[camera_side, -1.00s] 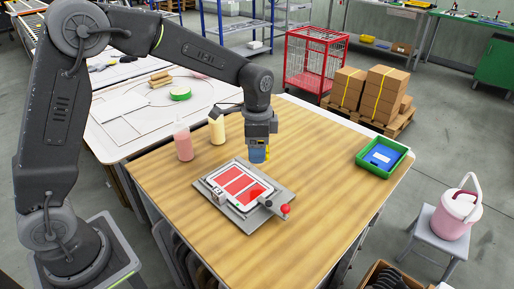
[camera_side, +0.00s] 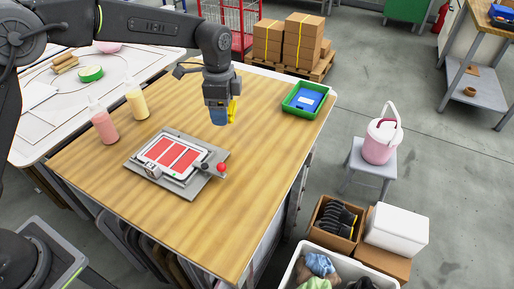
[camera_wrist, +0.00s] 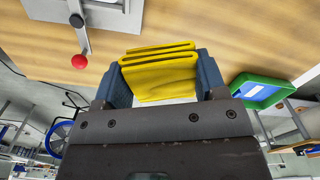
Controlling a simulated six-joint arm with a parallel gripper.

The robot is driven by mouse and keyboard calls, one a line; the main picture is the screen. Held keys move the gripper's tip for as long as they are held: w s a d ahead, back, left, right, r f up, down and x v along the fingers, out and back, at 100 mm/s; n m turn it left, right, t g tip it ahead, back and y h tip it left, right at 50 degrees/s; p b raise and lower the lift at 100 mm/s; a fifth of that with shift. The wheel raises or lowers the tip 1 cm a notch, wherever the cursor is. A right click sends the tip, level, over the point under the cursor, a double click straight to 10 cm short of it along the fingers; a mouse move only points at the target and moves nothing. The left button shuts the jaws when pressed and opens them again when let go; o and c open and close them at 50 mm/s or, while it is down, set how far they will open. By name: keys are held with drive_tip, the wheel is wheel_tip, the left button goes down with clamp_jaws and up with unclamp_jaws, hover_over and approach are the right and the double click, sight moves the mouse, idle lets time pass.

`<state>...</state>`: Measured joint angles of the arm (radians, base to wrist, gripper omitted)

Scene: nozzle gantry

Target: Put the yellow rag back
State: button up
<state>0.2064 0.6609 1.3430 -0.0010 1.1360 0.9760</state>
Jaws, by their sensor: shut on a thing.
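My gripper (camera_side: 221,117) is shut on the yellow rag (camera_wrist: 160,72), which is folded between its two blue fingers in the wrist view. In the side view the yellow rag (camera_side: 233,108) shows as a small strip at the fingers. My gripper is above the wooden table (camera_side: 215,215), up and right of the grey fixture, and the rag appears clear of the table top.
A grey fixture (camera_side: 200,186) with a red-panelled plate and a red-knobbed lever lies on the table. Two bottles (camera_side: 103,127) stand at left. A green tray (camera_side: 318,110) with blue contents is at right. Beyond the table are a pink bucket (camera_side: 379,148) on a stool, boxes and a white bin (camera_side: 290,268) of cloths.

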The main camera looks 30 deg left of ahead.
hover_over(258, 154)
wheel_tip(258, 154, down, 6)
drive_tip(key=shift+a+r, duration=0.1)
drive_tip(key=shift+r, duration=0.15)
drive_tip(key=shift+f, duration=2.05)
drive_tip(key=shift+f, duration=0.1)
drive_tip(key=o, duration=0.9)
drive_tip(key=shift+c, duration=0.2)
wheel_tip(258, 154, up, 12)
